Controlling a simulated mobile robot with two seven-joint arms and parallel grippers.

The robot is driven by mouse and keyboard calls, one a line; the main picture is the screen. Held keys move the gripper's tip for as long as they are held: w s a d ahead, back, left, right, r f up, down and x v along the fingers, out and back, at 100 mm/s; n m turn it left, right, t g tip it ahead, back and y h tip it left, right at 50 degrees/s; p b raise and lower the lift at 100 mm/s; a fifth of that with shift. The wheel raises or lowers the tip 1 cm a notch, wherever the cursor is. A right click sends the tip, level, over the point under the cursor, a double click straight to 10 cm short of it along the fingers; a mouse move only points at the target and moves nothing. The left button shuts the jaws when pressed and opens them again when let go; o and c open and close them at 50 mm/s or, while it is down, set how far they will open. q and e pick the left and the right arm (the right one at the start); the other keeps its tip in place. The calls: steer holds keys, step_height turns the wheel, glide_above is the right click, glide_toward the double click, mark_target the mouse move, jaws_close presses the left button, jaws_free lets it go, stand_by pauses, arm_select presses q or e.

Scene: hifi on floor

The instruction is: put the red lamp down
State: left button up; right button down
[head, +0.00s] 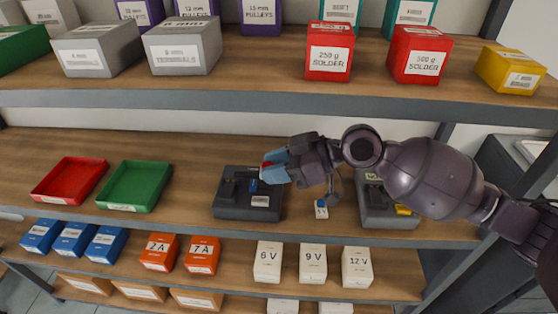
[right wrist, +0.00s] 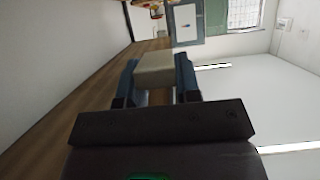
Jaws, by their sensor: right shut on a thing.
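My right gripper (head: 270,171) is over the dark grey holder (head: 236,208) on the middle shelf, reaching in from the right. In the right wrist view its fingers (right wrist: 153,75) are shut on a small pale beige block (right wrist: 155,66). In the head view only a sliver of red shows at the fingertips, which I take to be the red lamp; the fingers hide most of it. I cannot tell whether it touches the holder. My left gripper is not in view.
A red tray (head: 70,199) and a green tray (head: 132,206) stand left on the middle shelf. A small white box (head: 321,208) and a second dark holder (head: 375,213), partly behind my arm, stand right. The upper shelf (head: 270,78) overhangs. Labelled boxes fill the lower shelf.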

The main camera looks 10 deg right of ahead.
steer(key=shift+w+a+f+n+g, duration=0.2)
steer(key=shift+f+n+g, duration=0.2)
steer(key=shift+n+g, duration=0.15)
steer(key=shift+w+a+f+n+g, duration=0.1)
steer(key=shift+a+f+n+g, duration=0.1)
steer(key=shift+f+n+g, duration=0.3)
steer(key=shift+r+y, duration=0.1)
steer(key=shift+y, duration=0.2)
